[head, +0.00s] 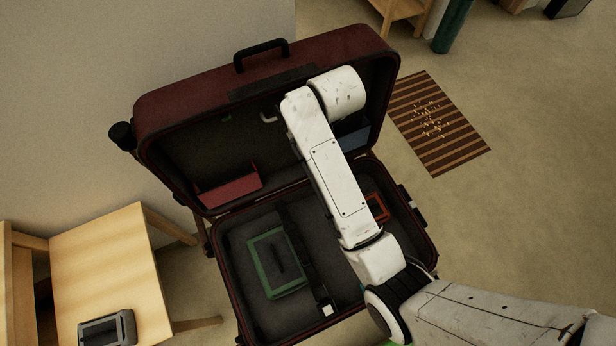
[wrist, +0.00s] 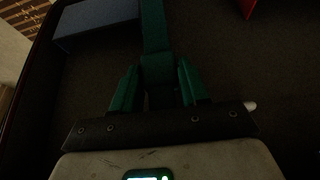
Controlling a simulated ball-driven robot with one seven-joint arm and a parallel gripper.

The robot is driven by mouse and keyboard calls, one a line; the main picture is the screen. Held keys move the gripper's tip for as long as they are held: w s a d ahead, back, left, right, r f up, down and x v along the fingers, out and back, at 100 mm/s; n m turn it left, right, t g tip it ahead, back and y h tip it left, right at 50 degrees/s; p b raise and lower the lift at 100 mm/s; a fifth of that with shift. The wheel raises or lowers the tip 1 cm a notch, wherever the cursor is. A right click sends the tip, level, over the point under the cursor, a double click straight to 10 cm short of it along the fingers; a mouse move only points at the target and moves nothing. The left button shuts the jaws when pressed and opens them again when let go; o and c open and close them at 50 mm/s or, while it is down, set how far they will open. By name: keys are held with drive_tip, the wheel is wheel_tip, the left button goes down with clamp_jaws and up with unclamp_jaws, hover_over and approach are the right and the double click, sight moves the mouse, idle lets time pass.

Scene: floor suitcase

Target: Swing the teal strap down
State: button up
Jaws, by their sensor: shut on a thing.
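The teal strap (wrist: 154,28) runs from the top of the wrist view straight down to my gripper (wrist: 157,88). The two fingers sit on either side of the strap's end and are shut on it. In the head view my arm covers the gripper and the strap, so neither shows there. My arm reaches over the base into the lid.
A red pocket (head: 232,187) and a blue pocket (head: 352,137) are in the lid. The base holds a green frame (head: 260,285), a black strap (head: 305,255) and an orange frame (head: 376,207). A wooden chair (head: 90,265) stands left; a striped mat (head: 437,125) lies right.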

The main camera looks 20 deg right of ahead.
drive_tip(key=shift+s+r+t+p, duration=0.15)
drive_tip(key=shift+s+p, duration=0.2)
drive_tip(key=shift+s, duration=0.65)
drive_tip(key=shift+s+t+p, duration=0.15)
drive_tip(key=shift+s+p, duration=0.15)
drive_tip(key=shift+s, duration=0.65)
drive_tip(key=shift+t, duration=0.4)
drive_tip(key=shift+s, duration=2.2)
drive_tip(key=shift+c, duration=0.3)
drive_tip(key=s+f+t+b, duration=0.1)
drive_tip(key=s+f+b, duration=0.1)
drive_tip(key=s, duration=0.6)
drive_tip(key=shift+s+f, duration=0.35)
drive_tip(key=shift+f, duration=0.25)
